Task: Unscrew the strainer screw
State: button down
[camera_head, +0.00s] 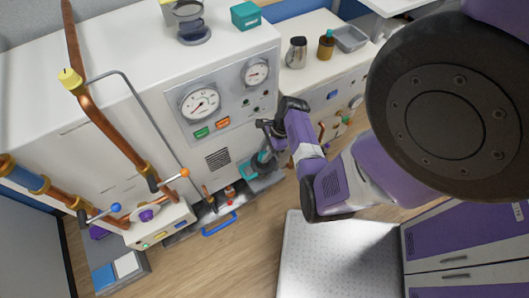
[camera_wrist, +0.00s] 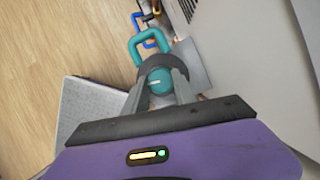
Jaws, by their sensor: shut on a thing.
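The strainer screw (camera_wrist: 160,82) is a round teal knob with a white mark, set in a dark grey collar (camera_wrist: 152,66). In the wrist view my gripper (camera_wrist: 163,88) has one finger on each side of the knob and is shut on it. A teal loop handle (camera_wrist: 146,42) stands just beyond the collar. In the head view my gripper (camera_head: 265,136) is at the lower right of the white machine, above the teal and grey strainer part (camera_head: 265,160). The fingertips' contact with the screw is too small to make out there.
The white machine (camera_head: 228,92) with two gauges stands close beside my gripper. A blue handle (camera_head: 219,224) and small fittings sit low on its front. Copper pipes (camera_head: 103,124) run at the left. A pale dimpled platform (camera_head: 340,258) lies at the lower middle. Some wooden floor (camera_head: 215,265) is clear.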

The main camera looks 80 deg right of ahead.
jog(key=shift+w+d+n+g+y, duration=0.1)
jog(key=shift+n+g+y, duration=0.25)
jog(key=shift+n, duration=0.8)
jog(key=shift+n+g+y, duration=0.15)
jog(key=shift+n+y, duration=0.3)
jog(key=shift+n, duration=0.7)
jog(key=c, duration=1)
grip_release()
jog(key=v, duration=0.7)
jog(key=shift+d+r, duration=0.15)
jog(key=shift+r, duration=0.2)
